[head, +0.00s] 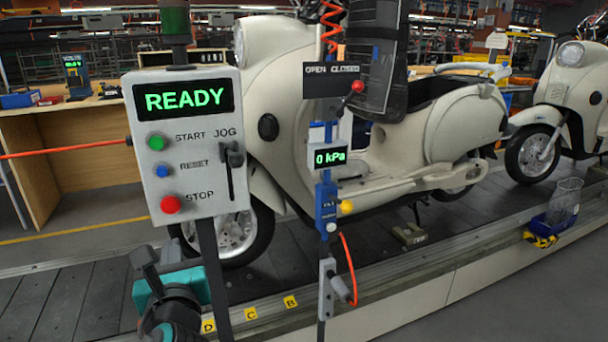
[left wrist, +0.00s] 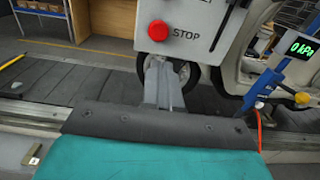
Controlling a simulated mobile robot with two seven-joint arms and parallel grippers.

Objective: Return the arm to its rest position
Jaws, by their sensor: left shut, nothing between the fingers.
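My left gripper (head: 146,262) is at the lower left of the head view, low beside the post of the control box (head: 186,150). The box has a green READY display, a green START button, a blue RESET button, a red STOP button and a JOG lever. The red STOP button also shows in the left wrist view (left wrist: 158,31), above the fingertips. My right gripper is not in view.
A cream scooter (head: 450,115) stands on the slat conveyor (head: 75,300), with another (head: 568,100) behind it at right. A stand with a 0 kPa gauge (head: 330,157) and a red hose is right of the box. A blue bin (head: 556,222) sits on the conveyor edge.

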